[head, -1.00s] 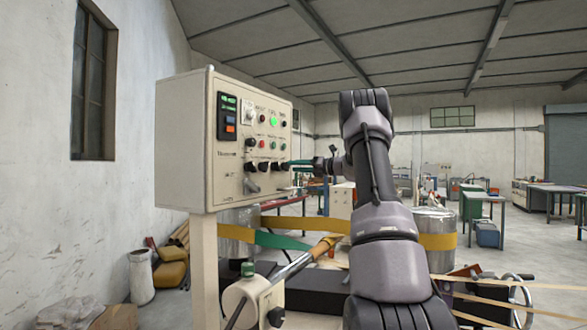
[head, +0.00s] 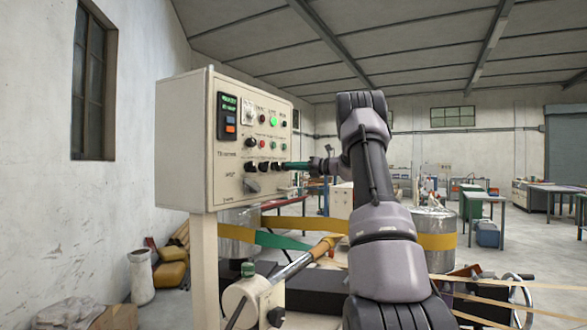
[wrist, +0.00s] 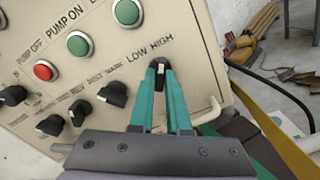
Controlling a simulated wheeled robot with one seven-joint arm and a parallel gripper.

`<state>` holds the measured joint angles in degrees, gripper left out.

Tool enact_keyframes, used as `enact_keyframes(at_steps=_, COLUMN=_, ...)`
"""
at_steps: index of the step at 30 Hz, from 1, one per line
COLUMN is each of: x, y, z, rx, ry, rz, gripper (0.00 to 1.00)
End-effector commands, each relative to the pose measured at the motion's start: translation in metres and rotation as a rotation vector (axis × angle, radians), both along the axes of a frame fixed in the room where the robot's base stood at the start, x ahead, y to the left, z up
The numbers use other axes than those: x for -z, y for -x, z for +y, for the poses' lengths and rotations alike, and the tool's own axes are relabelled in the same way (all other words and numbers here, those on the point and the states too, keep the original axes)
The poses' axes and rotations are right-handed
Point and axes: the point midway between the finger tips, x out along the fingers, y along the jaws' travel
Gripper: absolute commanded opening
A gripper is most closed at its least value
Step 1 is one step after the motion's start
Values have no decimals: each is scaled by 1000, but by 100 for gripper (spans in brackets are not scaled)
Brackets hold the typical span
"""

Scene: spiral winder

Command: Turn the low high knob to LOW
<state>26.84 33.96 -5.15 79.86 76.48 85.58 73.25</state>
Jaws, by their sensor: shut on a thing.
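The low high knob (wrist: 162,70) is a small black knob with a white mark, under the words LOW and HIGH on the cream control panel (wrist: 205,85). My gripper (wrist: 160,66) has its two teal fingers shut on this knob, one on each side. The fingers hide part of it, so I cannot tell for sure which word its mark points to. In the head view, my gripper (head: 287,165) reaches the right side of the panel face (head: 225,180) from the right, and the knob is hard to make out there.
Other black knobs (wrist: 112,93) sit left of my fingers. Green (wrist: 126,12) and red (wrist: 45,70) buttons are above. A winder with a metal roller and yellow strap (head: 290,223) stands below the panel.

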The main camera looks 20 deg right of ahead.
Motion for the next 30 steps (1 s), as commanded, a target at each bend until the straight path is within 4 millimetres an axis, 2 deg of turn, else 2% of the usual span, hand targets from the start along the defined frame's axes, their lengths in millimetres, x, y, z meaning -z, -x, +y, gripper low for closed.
enact_keyframes(at_steps=8, x=0, y=0, z=-1, rx=1, ry=125, rz=-97, gripper=0)
enact_keyframes(at_steps=30, x=0, y=0, z=-1, rx=2, ry=670, rz=-520, gripper=0)
